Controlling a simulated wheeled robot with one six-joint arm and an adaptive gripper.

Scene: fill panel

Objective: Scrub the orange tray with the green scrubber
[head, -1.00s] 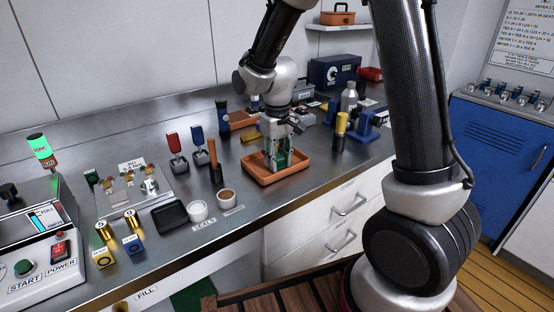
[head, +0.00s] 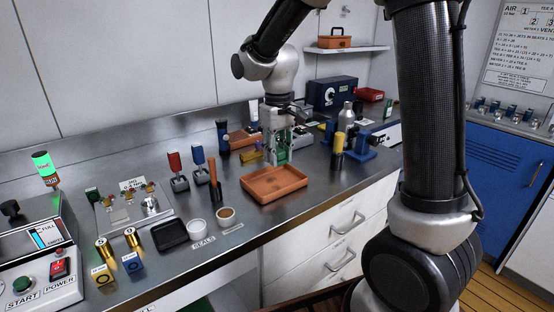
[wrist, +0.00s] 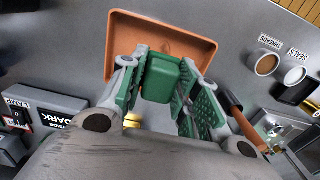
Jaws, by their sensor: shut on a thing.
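The orange tray (head: 274,186) lies empty on the steel counter, near its front edge. It also shows at the top of the wrist view (wrist: 125,40). The green scrubber (wrist: 161,79) is a block between my fingers in the wrist view. My gripper (head: 279,158) is shut on it, pointing down just behind the tray in the head view. In the wrist view the scrubber overlaps the tray's near edge. Whether it touches the tray or the counter cannot be told. The fingers hide much of the scrubber in the head view.
A yellow-topped cylinder (head: 338,150) and a blue vise-like tool (head: 362,152) stand right of the tray. An orange-handled tool (head: 213,175) stands upright to its left. Small cups and a black dish (head: 169,234) lie front left. A yellow item (head: 250,155) is close to my gripper.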

